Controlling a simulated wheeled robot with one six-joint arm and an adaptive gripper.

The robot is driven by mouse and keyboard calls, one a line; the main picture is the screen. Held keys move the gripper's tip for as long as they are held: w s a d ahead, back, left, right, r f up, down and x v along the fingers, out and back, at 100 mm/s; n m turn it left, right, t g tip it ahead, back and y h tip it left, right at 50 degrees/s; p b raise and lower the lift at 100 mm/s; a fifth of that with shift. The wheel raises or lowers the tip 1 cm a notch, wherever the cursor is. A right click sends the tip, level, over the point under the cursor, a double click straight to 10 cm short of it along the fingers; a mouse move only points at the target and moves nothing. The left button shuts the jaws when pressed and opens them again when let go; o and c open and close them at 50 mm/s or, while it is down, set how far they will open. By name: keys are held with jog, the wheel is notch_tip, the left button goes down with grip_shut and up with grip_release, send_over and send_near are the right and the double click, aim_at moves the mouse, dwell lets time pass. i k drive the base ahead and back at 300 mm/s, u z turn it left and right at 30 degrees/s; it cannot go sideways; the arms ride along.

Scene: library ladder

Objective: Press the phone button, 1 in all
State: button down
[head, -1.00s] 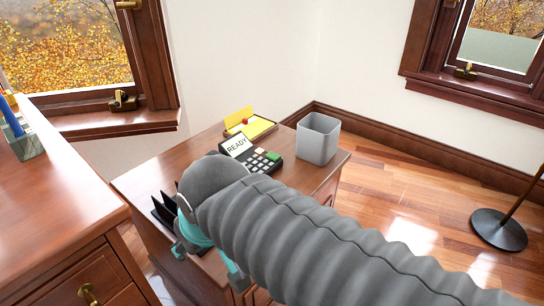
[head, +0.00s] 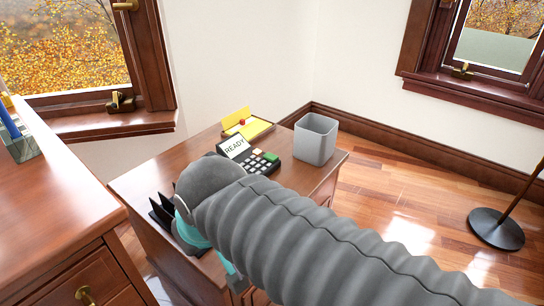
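The phone (head: 254,161) is a black desk unit with a keypad, a tilted screen reading READY (head: 235,147), a green key (head: 271,157) and an orange-yellow key (head: 258,152). It sits on the small wooden desk (head: 150,181). My grey ribbed arm crosses in front and hides the desk's near part and perhaps some of the phone.
A grey bin (head: 316,140) stands right of the phone. A yellow tray (head: 249,127) with a red round object (head: 242,122) lies behind it. A larger wooden cabinet (head: 55,215) fills the left; a lamp base (head: 496,229) stands right.

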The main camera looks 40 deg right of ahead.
aim_at(271, 158)
jog(key=z, duration=0.8)
jog(key=k, duration=0.1)
jog(key=z, duration=0.45)
